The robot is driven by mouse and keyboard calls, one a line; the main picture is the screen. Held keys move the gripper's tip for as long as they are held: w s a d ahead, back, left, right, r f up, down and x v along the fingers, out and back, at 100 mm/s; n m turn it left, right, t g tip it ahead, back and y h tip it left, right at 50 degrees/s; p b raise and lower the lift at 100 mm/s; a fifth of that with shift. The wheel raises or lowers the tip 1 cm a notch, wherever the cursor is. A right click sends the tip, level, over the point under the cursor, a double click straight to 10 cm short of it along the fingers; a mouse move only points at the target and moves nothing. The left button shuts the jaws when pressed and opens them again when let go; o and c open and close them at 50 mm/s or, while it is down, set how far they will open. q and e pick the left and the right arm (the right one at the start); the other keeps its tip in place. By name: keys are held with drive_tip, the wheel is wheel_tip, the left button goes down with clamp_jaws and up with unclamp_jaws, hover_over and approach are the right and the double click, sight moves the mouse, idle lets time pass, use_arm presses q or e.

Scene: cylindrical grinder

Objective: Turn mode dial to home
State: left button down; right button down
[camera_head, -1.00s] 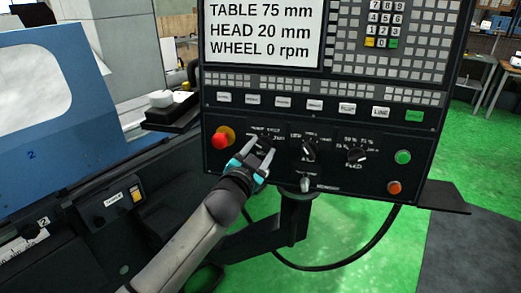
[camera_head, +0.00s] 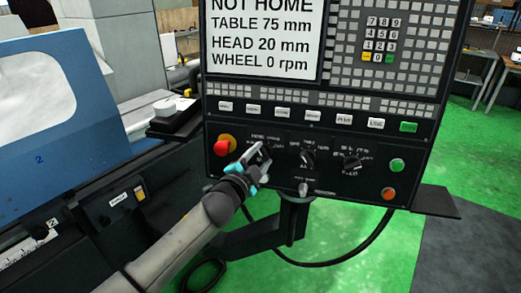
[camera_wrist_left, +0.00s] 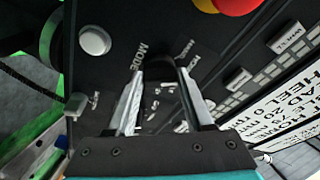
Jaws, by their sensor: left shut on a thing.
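The mode dial (camera_head: 265,148) is a small black knob on the lower left of the dark control panel, right of the red stop button. My left gripper (camera_head: 257,153) is at this dial, its two pale fingers shut on the knob. In the left wrist view the black dial (camera_wrist_left: 159,70) sits between the tips of the left gripper (camera_wrist_left: 160,80), next to the printed word MODE. The fingers partly hide the dial's marks, and I cannot read where it points. The screen (camera_head: 262,40) reads NOT HOME, TABLE 75 mm, HEAD 20 mm, WHEEL 0 rpm. My right gripper is not in view.
The red stop button (camera_head: 222,146) is close left of the dial. Two more black dials, the middle one (camera_head: 307,158) and the right one (camera_head: 351,161), sit to its right. A small silver switch (camera_head: 303,189) is below. Green (camera_head: 397,165) and orange (camera_head: 388,194) buttons are at right.

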use_arm(q)
drive_tip(key=shift+m+g+p, duration=0.3)
drive_tip(key=shift+m+p, duration=0.55)
drive_tip(key=shift+m, duration=0.35)
drive_tip(key=shift+c, duration=1.6)
unclamp_jaws()
drive_tip(key=shift+a, duration=0.1)
drive_tip(key=shift+s+a+r, duration=0.1)
drive_tip(key=shift+s+a, duration=0.1)
drive_tip(key=shift+s, duration=0.3)
drive_tip(key=v, duration=1.4)
drive_tip(key=shift+p, duration=0.3)
